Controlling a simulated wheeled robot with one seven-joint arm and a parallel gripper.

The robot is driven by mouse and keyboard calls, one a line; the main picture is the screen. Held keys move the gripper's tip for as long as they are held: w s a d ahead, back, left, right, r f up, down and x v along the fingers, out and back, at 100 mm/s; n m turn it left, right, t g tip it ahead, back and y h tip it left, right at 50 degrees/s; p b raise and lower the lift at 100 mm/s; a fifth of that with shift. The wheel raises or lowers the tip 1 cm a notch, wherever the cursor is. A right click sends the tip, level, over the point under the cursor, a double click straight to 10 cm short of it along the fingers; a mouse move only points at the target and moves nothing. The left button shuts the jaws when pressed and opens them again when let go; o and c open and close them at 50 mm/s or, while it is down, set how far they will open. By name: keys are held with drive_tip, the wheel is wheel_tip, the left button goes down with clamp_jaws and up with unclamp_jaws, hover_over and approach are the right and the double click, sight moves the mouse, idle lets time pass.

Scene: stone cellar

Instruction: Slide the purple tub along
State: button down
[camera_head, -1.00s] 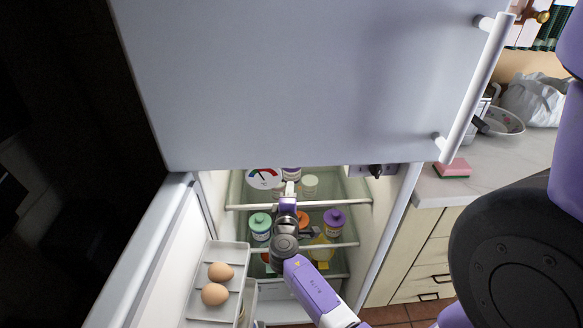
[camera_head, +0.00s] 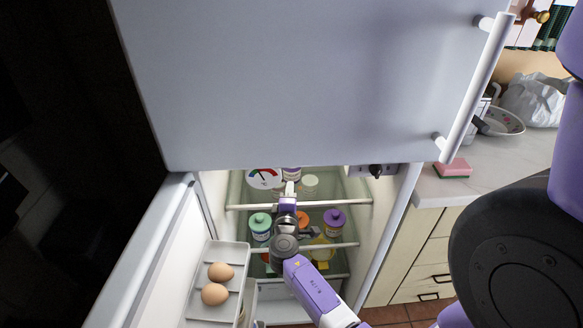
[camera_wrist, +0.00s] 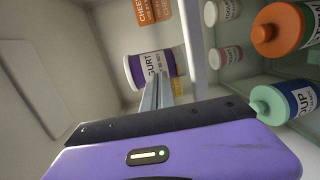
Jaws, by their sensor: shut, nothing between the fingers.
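The purple tub (camera_wrist: 143,72), with a white label reading as yogurt, stands inside the fridge and fills the middle of the wrist view. In the head view a small part of the purple tub (camera_head: 291,174) shows on the upper shelf, below the white door edge. My gripper (camera_head: 290,187) reaches into the fridge at this shelf. In the wrist view its fingers (camera_wrist: 157,84) are together and empty, with their tips at the tub's side. I cannot tell whether they touch it. The fingers hide part of the label.
Beside it are white jars (camera_head: 309,184). On the shelf below stand teal-lidded (camera_head: 260,222), orange-lidded (camera_head: 303,218) and purple-lidded (camera_head: 335,217) jars. Two eggs (camera_head: 215,294) lie in the door rack at left. A white shelf edge (camera_head: 330,204) runs under my arm.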

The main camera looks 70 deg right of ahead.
sight(291, 178)
drive_tip(key=shift+d, duration=0.15)
drive_tip(key=shift+b+x, duration=0.3)
drive_tip(key=shift+x, duration=0.55)
drive_tip(key=shift+w+d+r, duration=0.1)
drive_tip(key=shift+d, duration=0.1)
drive_tip(key=shift+b+x, duration=0.35)
drive_tip(key=shift+x, duration=0.45)
drive_tip(key=shift+d, duration=0.15)
